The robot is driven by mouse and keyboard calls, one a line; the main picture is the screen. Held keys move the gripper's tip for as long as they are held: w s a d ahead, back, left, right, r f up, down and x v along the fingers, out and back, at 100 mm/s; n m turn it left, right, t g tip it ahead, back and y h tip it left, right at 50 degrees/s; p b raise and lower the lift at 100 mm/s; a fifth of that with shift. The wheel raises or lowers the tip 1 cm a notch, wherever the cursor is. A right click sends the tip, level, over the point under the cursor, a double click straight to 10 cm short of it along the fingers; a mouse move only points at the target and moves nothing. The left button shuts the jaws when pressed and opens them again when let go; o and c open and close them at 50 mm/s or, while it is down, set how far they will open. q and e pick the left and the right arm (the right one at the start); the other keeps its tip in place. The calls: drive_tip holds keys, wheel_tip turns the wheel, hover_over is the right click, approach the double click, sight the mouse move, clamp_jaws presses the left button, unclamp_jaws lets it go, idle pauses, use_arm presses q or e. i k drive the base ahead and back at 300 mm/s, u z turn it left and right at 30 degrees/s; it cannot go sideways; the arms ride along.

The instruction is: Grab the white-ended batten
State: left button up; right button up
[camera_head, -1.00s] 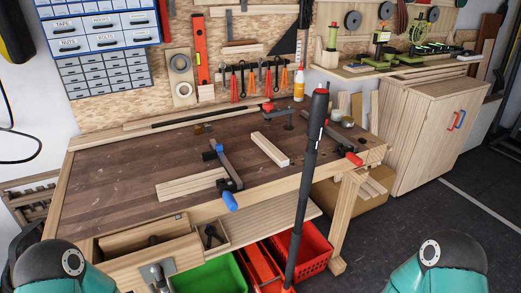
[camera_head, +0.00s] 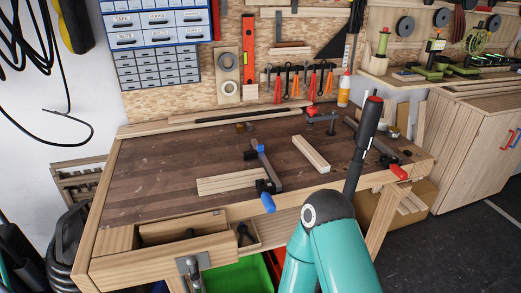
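A short pale batten (camera_head: 311,153) lies alone on the dark bench top (camera_head: 165,165), right of the middle; its near end looks whitish. Another pale batten (camera_head: 232,182) lies to its left, at a black and blue clamp (camera_head: 262,170) near the front edge. Nothing touches the whitish-ended batten that I can see. Neither of my grippers shows. A teal link of one of my arms stands at the bottom middle, in front of the bench edge.
A red-handled clamp (camera_head: 390,165) is at the right edge, another (camera_head: 321,118) at the back. An open drawer (camera_head: 184,228) is at the front left. The bench top's left half is clear.

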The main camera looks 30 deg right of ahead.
sight(322, 166)
drive_tip(key=u, duration=0.1)
drive_tip(key=i, duration=0.25)
drive_tip(key=u, duration=1.85)
drive_tip(key=k, duration=2.5)
drive_tip(key=z, duration=1.3)
drive_tip(key=i, duration=1)
drive_tip(key=z, duration=0.05)
